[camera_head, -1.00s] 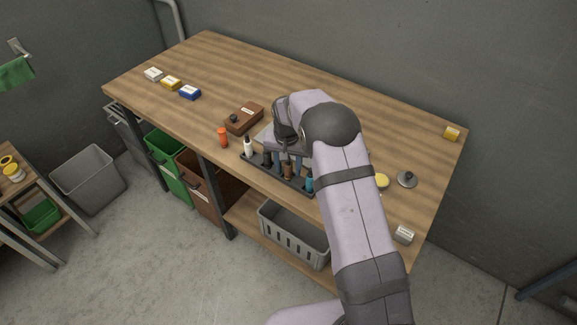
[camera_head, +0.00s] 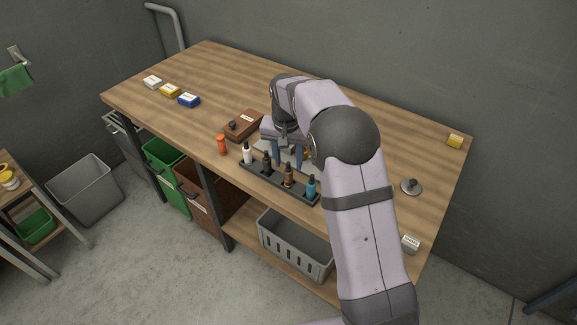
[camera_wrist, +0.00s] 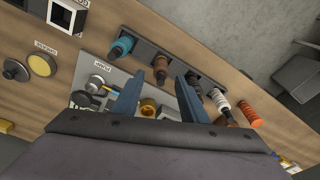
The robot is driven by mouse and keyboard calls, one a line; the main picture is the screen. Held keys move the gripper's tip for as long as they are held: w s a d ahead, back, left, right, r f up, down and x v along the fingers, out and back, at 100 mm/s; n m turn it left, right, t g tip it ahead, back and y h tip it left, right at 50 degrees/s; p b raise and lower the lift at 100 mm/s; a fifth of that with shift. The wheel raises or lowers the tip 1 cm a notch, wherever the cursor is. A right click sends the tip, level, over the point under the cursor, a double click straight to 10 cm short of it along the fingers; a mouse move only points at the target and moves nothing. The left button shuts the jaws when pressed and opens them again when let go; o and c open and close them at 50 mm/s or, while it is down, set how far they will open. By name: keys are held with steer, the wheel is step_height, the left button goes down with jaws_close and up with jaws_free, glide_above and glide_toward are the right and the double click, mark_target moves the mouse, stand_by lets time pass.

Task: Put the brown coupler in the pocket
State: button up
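The brown coupler (camera_head: 288,175) stands upright in a dark rack (camera_head: 252,178) at the table's front edge, between a black and a teal coupler. It also shows in the wrist view (camera_wrist: 160,68), in front of the fingers and apart from them. My gripper (camera_wrist: 157,95) is open, with two blue fingers spread and nothing held. In the head view the gripper (camera_head: 288,150) hangs just behind the rack, partly hidden by my wrist. A pale panel (camera_wrist: 110,75) with metal fittings and a brass piece lies under the fingers. I cannot tell which opening is the pocket.
A white coupler (camera_head: 247,153) and an orange one (camera_head: 221,145) stand left of the brown one. A brown box (camera_head: 243,125) lies behind them. A metal disc with a knob (camera_head: 411,186) is at the right. The table's back middle is clear.

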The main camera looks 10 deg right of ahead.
mark_target(288, 175)
stand_by(0.4)
steer(key=shift+a+r, duration=0.2)
steer(key=shift+a, duration=0.15)
steer(key=s+a+r+n+t+b, duration=0.1)
steer(key=s+r+t, duration=0.15)
steer(key=r, duration=0.35)
steer(key=shift+t+h, duration=0.25)
steer(key=shift+h, duration=0.05)
steer(key=shift+d+p+x, duration=0.2)
steer(key=shift+p+x, duration=0.7)
steer(key=shift+x, duration=1.55)
steer(key=shift+d+p+x, duration=0.2)
steer(key=shift+p+x, duration=0.65)
steer(key=shift+x, duration=1.65)
steer(key=shift+s, duration=0.15)
jaws_close()
